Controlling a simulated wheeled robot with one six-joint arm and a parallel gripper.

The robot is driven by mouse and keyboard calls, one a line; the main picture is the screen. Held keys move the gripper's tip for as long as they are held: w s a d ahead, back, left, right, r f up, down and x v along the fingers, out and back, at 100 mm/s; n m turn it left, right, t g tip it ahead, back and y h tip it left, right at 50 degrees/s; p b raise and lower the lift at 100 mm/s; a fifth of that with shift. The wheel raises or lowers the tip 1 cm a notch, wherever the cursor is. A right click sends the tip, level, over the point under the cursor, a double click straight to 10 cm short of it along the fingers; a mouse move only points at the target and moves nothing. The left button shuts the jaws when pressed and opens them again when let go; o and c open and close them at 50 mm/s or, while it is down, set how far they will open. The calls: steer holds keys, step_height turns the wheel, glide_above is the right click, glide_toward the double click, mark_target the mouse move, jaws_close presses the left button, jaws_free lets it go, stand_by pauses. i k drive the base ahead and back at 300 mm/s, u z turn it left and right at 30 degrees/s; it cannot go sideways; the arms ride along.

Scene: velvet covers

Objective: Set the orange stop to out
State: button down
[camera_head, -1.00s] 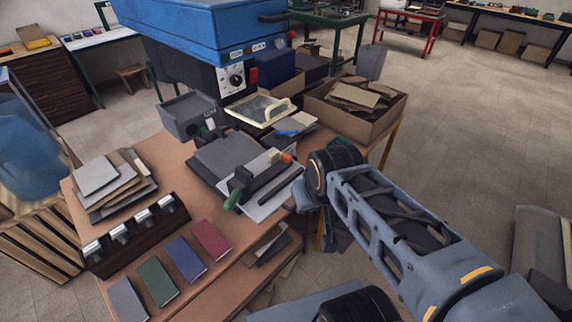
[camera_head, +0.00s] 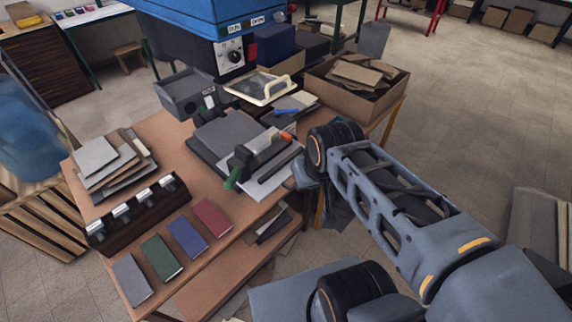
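A small orange piece (camera_head: 287,136), which looks like the orange stop, sits at the back right end of a dark grey tool on the workbench. The tool also has a green handle (camera_head: 233,178) at its front left. It lies at the right edge of a dark grey board (camera_head: 228,135), over a pale sheet. The piece is too small to tell its setting. My arm (camera_head: 400,205) reaches in from the lower right, its far joint just right of the pale sheet. My gripper's fingers do not show.
The brown bench (camera_head: 185,128) also holds stacked sheets (camera_head: 96,156), a dark rack (camera_head: 140,212) and several coloured books. A blue machine (camera_head: 205,18) stands behind. A cardboard box (camera_head: 322,90) of scraps is at back right. Open floor lies at right.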

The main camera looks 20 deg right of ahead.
mark_target(287, 137)
steer(key=z, duration=1.7)
steer(key=i, duration=0.65)
steer(key=u, duration=2.95)
